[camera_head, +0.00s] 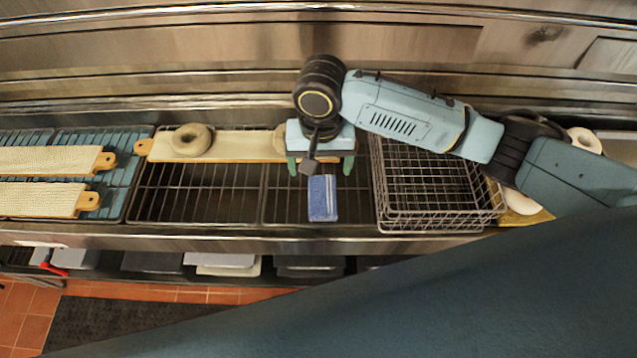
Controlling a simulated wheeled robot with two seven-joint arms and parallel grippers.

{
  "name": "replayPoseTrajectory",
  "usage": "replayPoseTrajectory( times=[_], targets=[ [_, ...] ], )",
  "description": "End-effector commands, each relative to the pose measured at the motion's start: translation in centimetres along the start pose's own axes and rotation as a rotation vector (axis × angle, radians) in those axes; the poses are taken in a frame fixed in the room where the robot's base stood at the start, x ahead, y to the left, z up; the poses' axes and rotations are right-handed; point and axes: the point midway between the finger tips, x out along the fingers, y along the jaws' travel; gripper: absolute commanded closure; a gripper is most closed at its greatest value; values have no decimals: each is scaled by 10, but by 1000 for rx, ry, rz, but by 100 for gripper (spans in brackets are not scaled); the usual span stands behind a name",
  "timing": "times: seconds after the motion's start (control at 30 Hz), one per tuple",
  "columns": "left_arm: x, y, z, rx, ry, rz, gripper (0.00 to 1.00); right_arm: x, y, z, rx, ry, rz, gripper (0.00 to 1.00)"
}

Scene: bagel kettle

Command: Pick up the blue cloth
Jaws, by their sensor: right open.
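The blue cloth (322,200) lies folded on a dark wire rack near the front of the counter, with a pale stripe along its lower part. My right gripper (319,170) hangs just behind and above the cloth, its two green fingers spread wide to either side of the cloth's far end. It is open and empty, and it looks apart from the cloth, though the exact height gap is hard to tell. My left gripper is not in view.
Stacked wire baskets (430,185) stand right of the cloth. Two cloth-covered boards (40,199) lie at left. The rack (200,195) left of the cloth is empty.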

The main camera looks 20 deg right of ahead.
Motion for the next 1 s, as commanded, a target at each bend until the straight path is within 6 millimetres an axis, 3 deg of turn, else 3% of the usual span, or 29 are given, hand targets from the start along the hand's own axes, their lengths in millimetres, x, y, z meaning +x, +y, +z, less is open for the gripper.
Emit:
replayPoseTrajectory(
  times=[0.1,0.27,0.37,0.67,0.8,1.0],
  targets=[
    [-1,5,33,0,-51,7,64,26,1,0,0,-2,3,15],
    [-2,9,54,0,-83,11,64,53,0,0,0,0,1,15],
    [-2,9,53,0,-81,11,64,62,0,0,-1,0,0,15],
    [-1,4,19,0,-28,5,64,94,5,-2,-1,0,2,15],
    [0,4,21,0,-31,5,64,112,5,-2,-2,1,1,15],
    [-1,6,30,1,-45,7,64,117,5,-2,-2,2,0,15]
  ],
)
